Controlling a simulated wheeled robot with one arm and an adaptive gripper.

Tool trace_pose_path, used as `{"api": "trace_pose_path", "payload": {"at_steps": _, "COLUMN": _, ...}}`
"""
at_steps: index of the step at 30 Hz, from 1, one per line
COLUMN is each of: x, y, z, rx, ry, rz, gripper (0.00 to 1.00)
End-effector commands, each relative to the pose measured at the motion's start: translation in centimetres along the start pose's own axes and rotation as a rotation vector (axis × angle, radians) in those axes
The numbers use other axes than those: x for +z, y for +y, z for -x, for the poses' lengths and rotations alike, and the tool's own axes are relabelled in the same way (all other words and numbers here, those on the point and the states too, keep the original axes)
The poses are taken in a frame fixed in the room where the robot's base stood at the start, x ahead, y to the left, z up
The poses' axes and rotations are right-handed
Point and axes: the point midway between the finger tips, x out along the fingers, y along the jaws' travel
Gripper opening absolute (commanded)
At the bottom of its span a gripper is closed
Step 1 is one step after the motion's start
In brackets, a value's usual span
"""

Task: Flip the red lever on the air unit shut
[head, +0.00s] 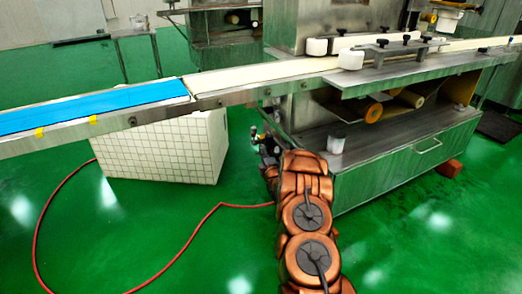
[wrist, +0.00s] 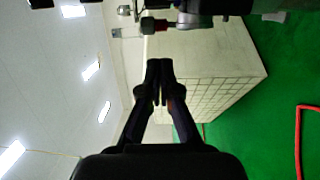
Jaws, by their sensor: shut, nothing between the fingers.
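The air unit (head: 262,138) shows small in the head view, at the machine's left front corner below the conveyor. My arm hides its lower part there. In the wrist view, metal fittings of the air unit (wrist: 192,20) run along the top edge, with a small dark red part (wrist: 150,25) at their left end. This may be the red lever; its exact position is hard to tell. My gripper (wrist: 160,65) is shut and empty. Its fingertips lie just below the red part in the wrist picture, with no contact visible.
A white tiled box (head: 165,150) stands left of the air unit, under the conveyor with the blue belt (head: 95,103). The steel machine cabinet (head: 405,160) is close on the right. A red hose (head: 190,245) loops across the open green floor.

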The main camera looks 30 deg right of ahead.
Motion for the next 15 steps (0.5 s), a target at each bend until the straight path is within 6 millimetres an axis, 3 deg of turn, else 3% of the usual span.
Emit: {"api": "trace_pose_path", "payload": {"at_steps": 15, "x": 0.0, "y": -0.3, "z": -5.2, "rx": 0.000, "ry": 0.000, "rz": 0.002, "gripper": 0.00}}
